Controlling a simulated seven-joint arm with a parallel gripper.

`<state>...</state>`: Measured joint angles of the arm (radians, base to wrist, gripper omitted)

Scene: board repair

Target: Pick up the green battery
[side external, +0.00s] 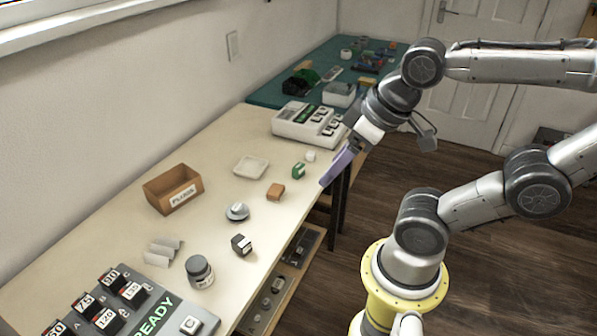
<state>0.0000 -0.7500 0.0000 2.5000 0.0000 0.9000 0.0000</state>
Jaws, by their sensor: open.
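A small green block (299,171) with a white patch, which looks like the green battery, sits on the pale table near its right edge. My gripper (327,181) has purple fingers and points down and left, to the right of the green block and apart from it. The fingers overlap in this view, but the gripper is open and nothing shows in it.
A small white cube (310,157) stands close behind the green block, and an orange-brown block (275,192) in front. A white device (308,124), a white dish (251,167), a labelled box (173,190) and a READY panel (150,312) also occupy the table.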

